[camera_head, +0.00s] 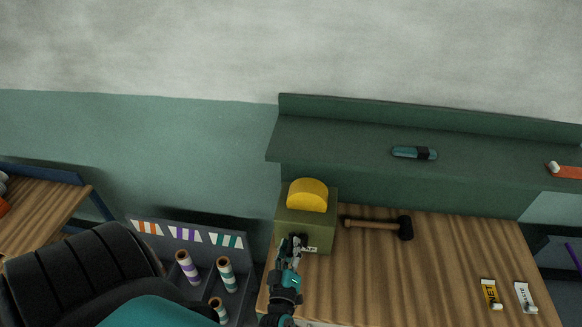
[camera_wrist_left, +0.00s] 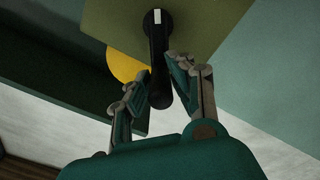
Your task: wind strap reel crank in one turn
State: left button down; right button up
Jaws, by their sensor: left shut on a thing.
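The strap reel is an olive-green box (camera_head: 325,222) with a rounded yellow drum (camera_head: 308,195) on top, at the left end of the wooden workbench. In the left wrist view, its black crank (camera_wrist_left: 157,55) stands out against the olive face (camera_wrist_left: 205,25), with a white mark at one end and a rounded black grip (camera_wrist_left: 160,96) at the other. My left gripper (camera_head: 292,243) is at the front of the box, shut on the crank's grip, with one finger on either side. It hides most of the crank in the head view. My right gripper is not in view.
A mallet (camera_head: 372,223) lies just right of the reel. Two small labelled packets (camera_head: 490,292) (camera_head: 525,296) lie at the bench's right. A green shelf (camera_head: 350,148) behind holds a teal-and-black tool (camera_head: 414,153). A grey bin (camera_head: 240,268) with rolls stands left.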

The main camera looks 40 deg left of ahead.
pick_arm(q)
jog(key=c, duration=1.2)
grip_release()
